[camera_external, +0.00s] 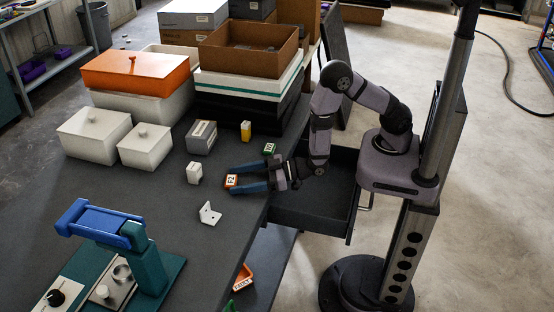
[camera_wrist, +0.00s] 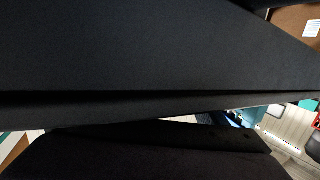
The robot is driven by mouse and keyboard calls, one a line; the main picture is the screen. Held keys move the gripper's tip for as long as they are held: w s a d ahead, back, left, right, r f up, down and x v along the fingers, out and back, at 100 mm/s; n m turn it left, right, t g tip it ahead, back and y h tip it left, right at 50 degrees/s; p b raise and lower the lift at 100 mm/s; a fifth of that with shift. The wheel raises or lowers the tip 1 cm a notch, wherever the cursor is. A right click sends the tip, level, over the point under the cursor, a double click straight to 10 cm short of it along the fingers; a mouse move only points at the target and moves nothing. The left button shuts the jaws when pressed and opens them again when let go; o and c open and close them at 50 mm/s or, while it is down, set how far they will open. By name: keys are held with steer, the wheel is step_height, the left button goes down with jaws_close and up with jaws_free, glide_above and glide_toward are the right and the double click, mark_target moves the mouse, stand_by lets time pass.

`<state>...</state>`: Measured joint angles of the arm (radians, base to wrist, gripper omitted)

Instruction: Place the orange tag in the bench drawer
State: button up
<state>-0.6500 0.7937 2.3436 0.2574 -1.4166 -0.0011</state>
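The orange tag (camera_external: 231,181), a small orange block with a white marked face, is at the bench edge region, between the tips of my gripper (camera_external: 232,180). The two blue fingers stand apart, one on each side of the tag. I cannot tell whether they touch it, or whether it rests on the bench. The dark bench drawer (camera_external: 345,222) is pulled out at the bench's right side, under my forearm, which hides part of it. In the wrist view large dark surfaces fill most of the picture, and neither tag nor fingers can be made out.
A green tag (camera_external: 269,149), a yellow block (camera_external: 246,131), a white block (camera_external: 194,173) and a white bracket (camera_external: 209,212) stand nearby. Lidded tanks (camera_external: 145,147) and a brown box (camera_external: 248,50) crowd the back. A teal and blue device (camera_external: 150,262) is at front left. Bare bench lies between.

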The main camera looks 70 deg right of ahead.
steer(key=shift+p, duration=0.3)
steer(key=b+v, duration=0.1)
steer(key=v, duration=0.4)
steer(key=shift+s+d+r, duration=0.1)
steer(key=shift+s+r, duration=0.15)
steer(key=shift+s, duration=0.15)
steer(key=shift+s+d+p, duration=0.25)
steer(key=shift+s+p, duration=0.35)
steer(key=shift+p, duration=0.45)
steer(key=shift+s, duration=0.1)
steer(key=shift+o, duration=0.4)
steer(key=shift+f, duration=0.15)
